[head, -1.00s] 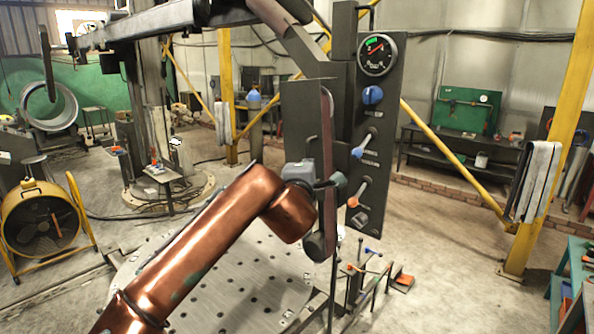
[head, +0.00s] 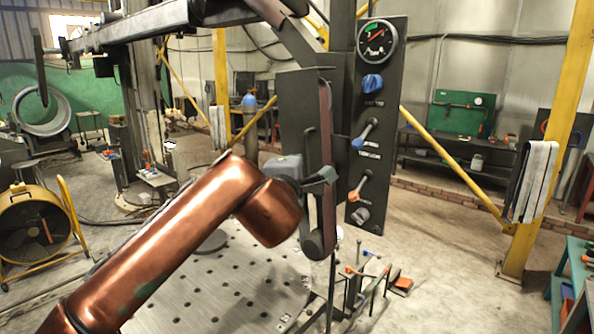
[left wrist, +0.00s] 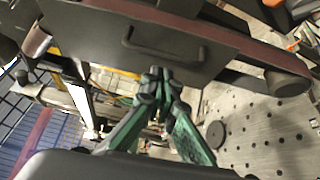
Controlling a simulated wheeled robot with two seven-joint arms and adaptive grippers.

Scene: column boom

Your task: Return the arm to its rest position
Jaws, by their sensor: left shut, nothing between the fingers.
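My left arm comes in from the left in the head view. Its left gripper (head: 322,177) is in front of a dark plate and belt unit (head: 296,110), left of the control panel (head: 391,100). In the left wrist view the fingers (left wrist: 160,82) are shut together at the tips with nothing between them. Behind them is a dark plate with a handle (left wrist: 165,45). I cannot tell whether the fingers touch it. The panel has a gauge (head: 377,41), a blue knob (head: 372,84), a blue-tipped lever (head: 364,134) and an orange-tipped lever (head: 357,188). My right gripper is out of view.
A perforated metal table (head: 225,285) lies below the arm, with clamps (head: 365,262) at its right edge. An overhead boom (head: 150,22) runs at upper left. A yellow fan (head: 32,225) stands at left and a yellow post (head: 553,130) at right.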

